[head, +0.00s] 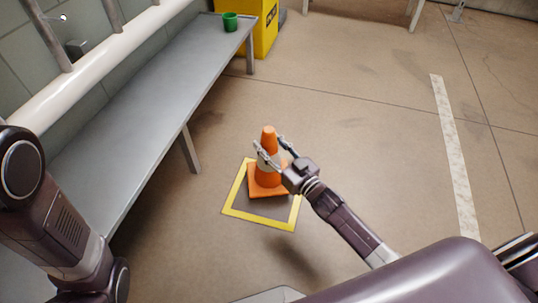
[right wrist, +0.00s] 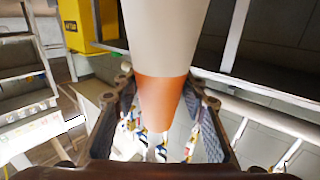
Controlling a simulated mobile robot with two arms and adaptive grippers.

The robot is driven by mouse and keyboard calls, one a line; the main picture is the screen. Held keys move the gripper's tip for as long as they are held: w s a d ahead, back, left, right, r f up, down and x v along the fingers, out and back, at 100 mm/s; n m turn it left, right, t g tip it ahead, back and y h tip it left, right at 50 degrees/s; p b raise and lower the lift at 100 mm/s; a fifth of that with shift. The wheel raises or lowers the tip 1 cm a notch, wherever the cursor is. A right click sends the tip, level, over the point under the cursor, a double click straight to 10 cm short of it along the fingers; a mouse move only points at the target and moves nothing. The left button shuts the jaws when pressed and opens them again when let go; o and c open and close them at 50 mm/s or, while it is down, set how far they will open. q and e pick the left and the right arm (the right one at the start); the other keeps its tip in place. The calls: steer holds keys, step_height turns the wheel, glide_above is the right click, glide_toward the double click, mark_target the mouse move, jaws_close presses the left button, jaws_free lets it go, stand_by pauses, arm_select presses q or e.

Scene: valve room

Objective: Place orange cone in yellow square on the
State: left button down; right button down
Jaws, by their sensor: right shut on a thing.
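The orange cone (head: 268,182) with a pale band stands upright over the yellow square (head: 258,220), a taped outline on the floor. Its base overlaps the far part of the square and hides some of the far edge. I cannot tell whether the base touches the floor. My right gripper (head: 270,144) is shut on the upper part of the cone, with one finger on each side. In the right wrist view the cone (right wrist: 163,98) runs between the fingers, and its base is not seen. My left arm shows at the left, but its gripper is out of view.
A long grey bench (head: 140,105) runs along the left wall, with a leg close to the square. A green cup (head: 230,22) stands at its far end beside a yellow box (head: 262,28). A white floor line (head: 453,150) lies right; the floor between is clear.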

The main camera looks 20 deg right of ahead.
step_height(320, 180, down, 4)
steer(key=shift+r+b, duration=0.2)
steer(key=shift+b, duration=1.05)
steer(key=shift+r, duration=0.15)
steer(key=c, duration=1.2)
jaws_free()
steer(key=shift+f, duration=0.2)
